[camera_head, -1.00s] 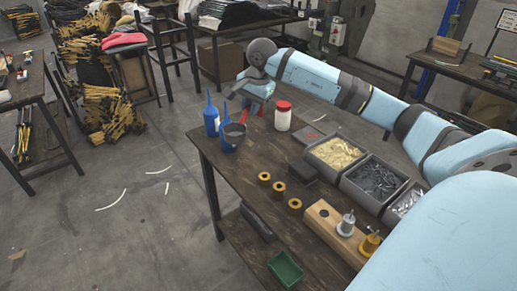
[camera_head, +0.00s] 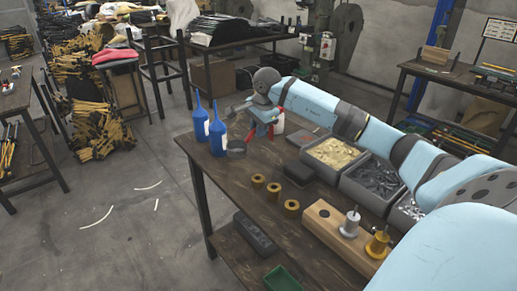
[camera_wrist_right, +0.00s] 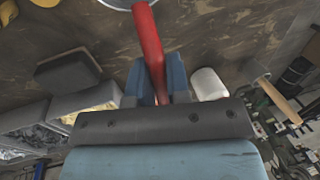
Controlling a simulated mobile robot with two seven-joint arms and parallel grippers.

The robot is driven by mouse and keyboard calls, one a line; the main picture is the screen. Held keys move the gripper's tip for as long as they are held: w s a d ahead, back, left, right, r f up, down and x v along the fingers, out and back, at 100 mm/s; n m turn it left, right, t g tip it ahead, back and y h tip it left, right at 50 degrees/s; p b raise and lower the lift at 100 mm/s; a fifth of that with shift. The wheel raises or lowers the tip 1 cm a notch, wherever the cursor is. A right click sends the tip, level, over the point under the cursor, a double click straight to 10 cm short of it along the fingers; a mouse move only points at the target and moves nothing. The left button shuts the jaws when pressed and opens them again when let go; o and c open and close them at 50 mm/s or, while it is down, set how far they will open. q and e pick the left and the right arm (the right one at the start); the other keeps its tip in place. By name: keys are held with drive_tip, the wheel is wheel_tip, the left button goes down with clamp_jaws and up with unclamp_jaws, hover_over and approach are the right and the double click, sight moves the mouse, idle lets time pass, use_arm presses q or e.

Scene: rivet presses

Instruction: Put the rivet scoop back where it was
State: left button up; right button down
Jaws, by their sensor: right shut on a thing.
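My right gripper (camera_head: 264,122) is shut on the red handle of the rivet scoop, at the far end of the workbench (camera_head: 232,190). The scoop's grey bowl (camera_head: 236,148) is just right of the nearer blue bottle, low at the tabletop. I cannot tell whether it touches the wood. In the right wrist view the red handle (camera_wrist_right: 149,40) runs between my two blue-grey fingers (camera_wrist_right: 158,85), and only part of the bowl (camera_wrist_right: 122,3) shows at the top edge. My left gripper is not in view.
Two blue bottles (camera_head: 218,136) stand left of the scoop. A white jar (camera_head: 279,122) is partly hidden behind my gripper. Bins of rivets (camera_head: 375,182), a dark block (camera_head: 299,174), several brass rings (camera_head: 274,191) and a wooden block (camera_head: 325,212) lie nearer. The left table edge is clear.

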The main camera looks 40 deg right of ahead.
drive_tip(key=x, duration=0.3)
drive_tip(key=s+x, duration=0.1)
drive_tip(key=x, duration=0.2)
drive_tip(key=shift+s+a+f+b, duration=0.1)
drive_tip(key=shift+s+f+b, duration=0.05)
drive_tip(key=shift+f+b, duration=0.2)
drive_tip(key=shift+r, duration=0.15)
drive_tip(key=c, duration=1.1)
unclamp_jaws()
drive_tip(key=p+v, duration=0.1)
drive_tip(key=v, duration=1.1)
drive_tip(key=shift+p, duration=0.35)
